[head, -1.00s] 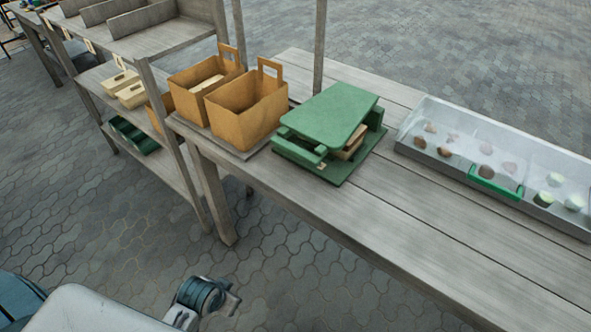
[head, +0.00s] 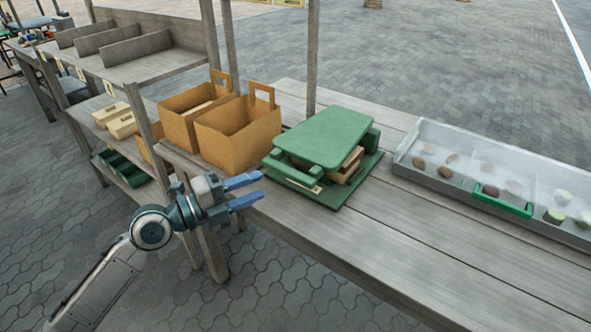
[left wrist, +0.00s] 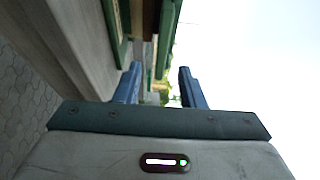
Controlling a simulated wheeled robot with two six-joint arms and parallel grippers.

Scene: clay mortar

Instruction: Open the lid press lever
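The green lid press (head: 326,140) sits on the wooden table with its flat top plate down over a beige block (head: 347,166). A green bar, which may be its lever (head: 296,171), runs along its front left side. My left gripper (head: 252,191) is open and empty in front of the table edge, left of the press, with blue fingers pointing at it. In the left wrist view the two fingers (left wrist: 160,85) stand apart with nothing between them, and part of the green press (left wrist: 168,35) shows beyond. My right gripper is out of view.
Two brown cardboard carriers (head: 238,132) stand left of the press. A clear-lidded grey tray (head: 495,185) with a green handle lies to the right. The table front (head: 390,240) is bare. A shelf (head: 150,65) stands at the left.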

